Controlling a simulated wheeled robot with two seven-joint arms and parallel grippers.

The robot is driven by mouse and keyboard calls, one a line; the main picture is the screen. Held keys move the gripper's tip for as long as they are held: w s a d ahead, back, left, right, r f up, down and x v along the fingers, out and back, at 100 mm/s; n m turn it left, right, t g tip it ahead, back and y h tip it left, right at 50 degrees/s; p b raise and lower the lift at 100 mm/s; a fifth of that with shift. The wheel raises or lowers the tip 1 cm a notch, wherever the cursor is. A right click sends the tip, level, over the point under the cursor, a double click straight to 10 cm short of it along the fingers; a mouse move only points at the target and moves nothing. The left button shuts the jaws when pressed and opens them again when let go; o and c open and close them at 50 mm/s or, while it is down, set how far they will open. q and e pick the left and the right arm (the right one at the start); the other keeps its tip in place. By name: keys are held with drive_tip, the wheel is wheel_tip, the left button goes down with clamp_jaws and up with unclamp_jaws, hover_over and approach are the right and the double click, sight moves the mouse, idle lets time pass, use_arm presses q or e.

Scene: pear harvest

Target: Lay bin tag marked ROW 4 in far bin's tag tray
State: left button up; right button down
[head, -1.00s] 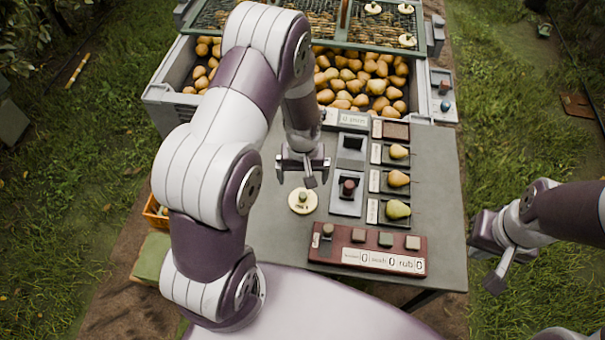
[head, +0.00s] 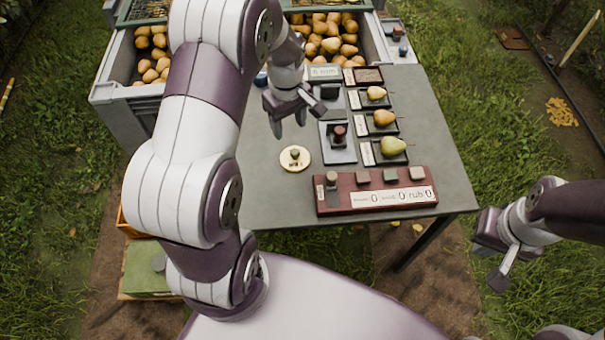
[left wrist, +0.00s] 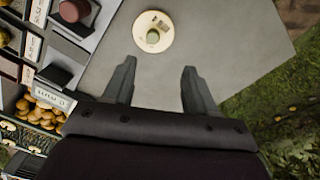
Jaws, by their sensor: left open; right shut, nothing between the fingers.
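A round cream tag (head: 295,158) with a small knob lies flat on the grey table; its print is too small to read. The left wrist view also shows this tag (left wrist: 153,32), just beyond the fingertips and apart from them. My left gripper (head: 288,122) is open and empty above the table, behind the tag in the head view. My right gripper (head: 497,278) is shut and empty, off the table's right side. The far bin is mostly cut off at the top; I cannot make out its tag tray.
A grey bin of pears (head: 122,112) stands behind the table (head: 262,200). A red-brown block panel (head: 375,192), a stamp-like device (head: 339,140) and several trays with pears fill the table's right. A small tray (head: 396,32) is beside the bin. The table's front left is clear.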

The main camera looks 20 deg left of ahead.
use_arm(q)
drive_tip(key=w+r+n, duration=0.1)
drive_tip(key=n, duration=0.2)
hover_over(295, 152)
wheel_tip(295, 152, down, 7)
drive_tip(key=shift+a+r, duration=0.15)
drive_tip(key=shift+r, duration=0.05)
wheel_tip(295, 152, down, 6)
drive_tip(key=shift+w+f, duration=0.1)
clamp_jaws()
